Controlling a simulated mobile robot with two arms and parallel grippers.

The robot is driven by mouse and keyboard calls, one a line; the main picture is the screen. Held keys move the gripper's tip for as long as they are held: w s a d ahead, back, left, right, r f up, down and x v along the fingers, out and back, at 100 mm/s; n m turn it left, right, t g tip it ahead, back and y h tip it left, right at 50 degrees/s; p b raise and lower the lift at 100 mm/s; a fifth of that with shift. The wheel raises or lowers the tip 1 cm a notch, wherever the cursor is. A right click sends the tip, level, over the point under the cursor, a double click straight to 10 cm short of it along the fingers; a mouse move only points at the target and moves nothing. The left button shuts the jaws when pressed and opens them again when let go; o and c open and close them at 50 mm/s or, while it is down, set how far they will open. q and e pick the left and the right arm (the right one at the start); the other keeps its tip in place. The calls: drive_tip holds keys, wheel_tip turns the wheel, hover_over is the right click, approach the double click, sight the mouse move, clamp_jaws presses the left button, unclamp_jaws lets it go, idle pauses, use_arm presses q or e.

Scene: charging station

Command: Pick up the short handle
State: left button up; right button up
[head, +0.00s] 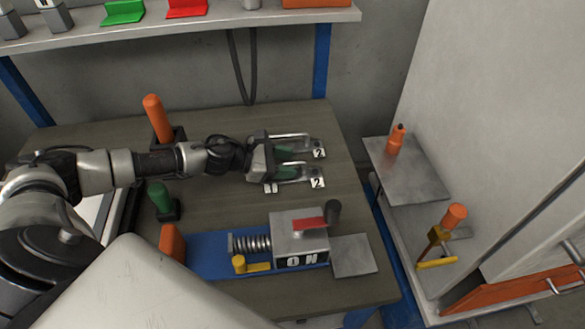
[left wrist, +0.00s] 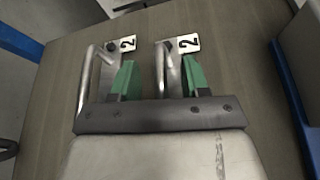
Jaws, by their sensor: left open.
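My left gripper (head: 287,163) is open over the table, its two green fingertips pointing right; they also show in the left wrist view (left wrist: 158,76). Two metal bar handles on plates marked "2" lie at the fingers. The far handle (head: 290,135) is the left one in the wrist view (left wrist: 85,78), outside the left finger. The near handle (head: 299,180) is the right one in the wrist view (left wrist: 160,72), with its bar between the fingers, apart from the left one. The gripper hides the handles' near ends, so I cannot tell surely which is shorter. My right gripper is out of view.
An orange grip (head: 157,116) and a green grip (head: 158,196) stand at the left of the table. A blue-based fixture (head: 205,250) with a spring and an "ON" block (head: 300,240) is in front. A shelf (head: 210,22) runs along the back.

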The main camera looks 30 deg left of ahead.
use_arm(q)
drive_tip(key=shift+w+d+f, duration=0.25)
drive_tip(key=shift+w+d, duration=0.1)
drive_tip(key=shift+d, duration=0.1)
clamp_jaws()
drive_tip(key=shift+r, duration=0.1)
